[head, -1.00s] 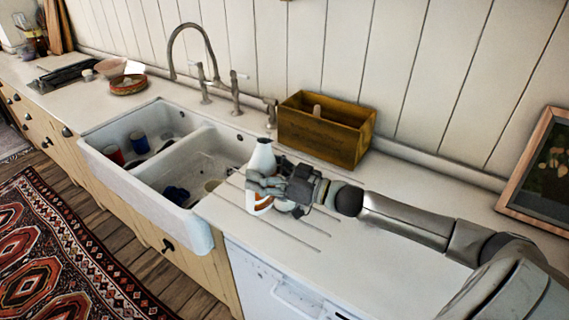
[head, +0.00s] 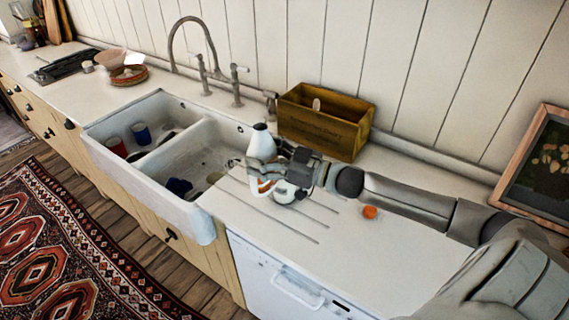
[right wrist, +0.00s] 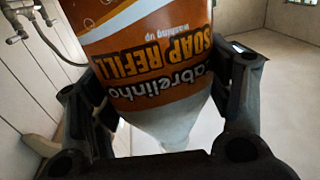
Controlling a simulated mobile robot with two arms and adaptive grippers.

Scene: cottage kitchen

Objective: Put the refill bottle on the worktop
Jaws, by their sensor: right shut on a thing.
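The refill bottle (head: 261,144) is white with an orange label and stands upright in the head view. It is above the grooved drainer part of the worktop (head: 300,255), right of the sink. My right gripper (head: 264,174) is shut around its body, and the fingers hide part of it. In the right wrist view the bottle (right wrist: 150,55) sits between the two black fingers, its "SOAP REFILL" label upside down. I cannot tell whether its base touches the worktop. My left gripper is out of view.
The white double sink (head: 203,150) holds several cups. A wooden box (head: 318,128) stands behind the gripper. A white rounded thing (head: 286,194) is close below the gripper. A small orange item (head: 370,212) lies near my forearm. The front right worktop is clear.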

